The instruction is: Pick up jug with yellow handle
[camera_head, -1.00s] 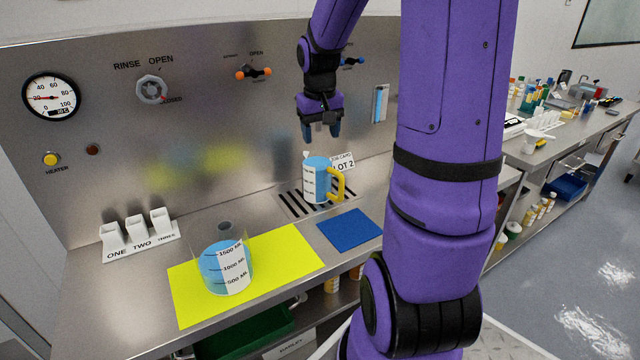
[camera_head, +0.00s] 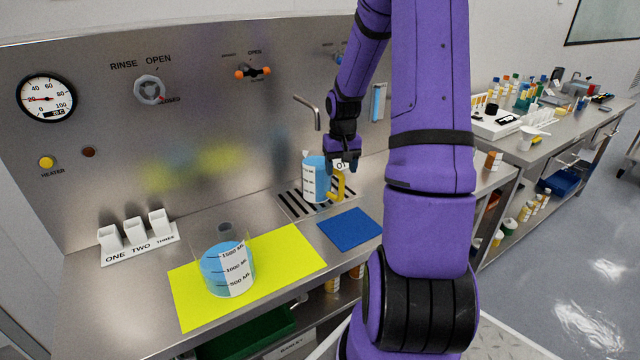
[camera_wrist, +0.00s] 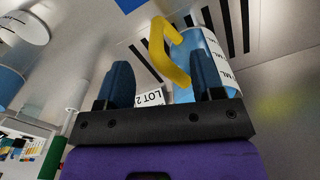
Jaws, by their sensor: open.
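The jug (camera_head: 315,180) is light blue with a white scale and a yellow handle (camera_head: 338,185). It stands upright on the slotted drain at the back of the steel bench. My gripper (camera_head: 341,166) is over the handle side of the jug, close to it. In the wrist view my gripper (camera_wrist: 160,82) is open, with its two blue fingers apart. There the yellow handle (camera_wrist: 160,50) shows beyond and between the fingertips, and the jug body (camera_wrist: 200,55) is partly hidden by the right finger. I cannot tell whether a finger touches the jug.
A large beaker (camera_head: 226,270) of blue liquid stands on a yellow mat (camera_head: 290,255). A blue mat (camera_head: 350,228) lies in front of the drain. A spout (camera_head: 312,108) hangs above the jug. A LOT 2 label (camera_wrist: 150,99) is near the fingers.

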